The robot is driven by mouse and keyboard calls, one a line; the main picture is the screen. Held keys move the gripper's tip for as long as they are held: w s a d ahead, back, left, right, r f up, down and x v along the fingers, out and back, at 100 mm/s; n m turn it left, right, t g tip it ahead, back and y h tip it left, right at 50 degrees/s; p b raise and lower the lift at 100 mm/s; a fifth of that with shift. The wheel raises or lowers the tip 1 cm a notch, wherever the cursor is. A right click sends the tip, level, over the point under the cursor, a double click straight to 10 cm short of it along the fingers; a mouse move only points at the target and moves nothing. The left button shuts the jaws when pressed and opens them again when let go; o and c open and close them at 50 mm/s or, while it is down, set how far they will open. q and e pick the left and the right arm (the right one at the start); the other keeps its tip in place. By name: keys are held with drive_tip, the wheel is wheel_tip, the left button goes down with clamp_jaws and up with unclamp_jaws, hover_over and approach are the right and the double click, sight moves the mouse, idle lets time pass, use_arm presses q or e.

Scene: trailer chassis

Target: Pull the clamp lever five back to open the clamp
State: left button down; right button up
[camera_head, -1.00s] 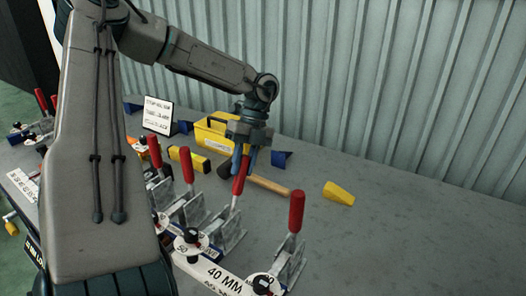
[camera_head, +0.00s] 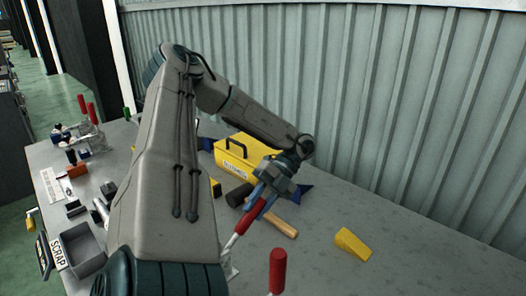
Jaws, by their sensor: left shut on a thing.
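My left gripper (camera_head: 262,198) is shut on the red handle of a clamp lever (camera_head: 244,219). The lever leans up and to the right, with its pale metal arm (camera_head: 230,242) running down to the left. The body of this clamp is mostly hidden behind my left arm and cut off low in the view. Another red clamp lever (camera_head: 277,271) stands upright to the right, apart from the gripper, at the bottom edge. I cannot read any lever numbers. My right gripper is not in view.
Behind the gripper are a yellow toolbox (camera_head: 240,160), a hammer with a wooden handle (camera_head: 280,227) and blue wedges. A yellow wedge (camera_head: 352,244) lies to the right, with bare table around it. Red-levered clamps (camera_head: 87,113) and a scrap bin (camera_head: 88,246) are at left.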

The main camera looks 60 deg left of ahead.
use_arm(q)
drive_tip(key=shift+f, duration=0.1)
drive_tip(key=c, duration=1.2)
unclamp_jaws()
drive_tip(key=shift+c, duration=0.2)
drive_tip(key=shift+o, duration=0.5)
drive_tip(key=shift+w+a, duration=0.1)
drive_tip(key=shift+r, duration=0.6)
wheel_tip(320, 180, up, 2)
drive_tip(key=shift+r, duration=0.2)
drive_tip(key=s+d+r, duration=0.1)
drive_tip(key=s+d, duration=0.7)
drive_tip(key=d, duration=0.5)
drive_tip(key=shift+s+d+r, duration=0.15)
drive_tip(key=shift+d, duration=0.25)
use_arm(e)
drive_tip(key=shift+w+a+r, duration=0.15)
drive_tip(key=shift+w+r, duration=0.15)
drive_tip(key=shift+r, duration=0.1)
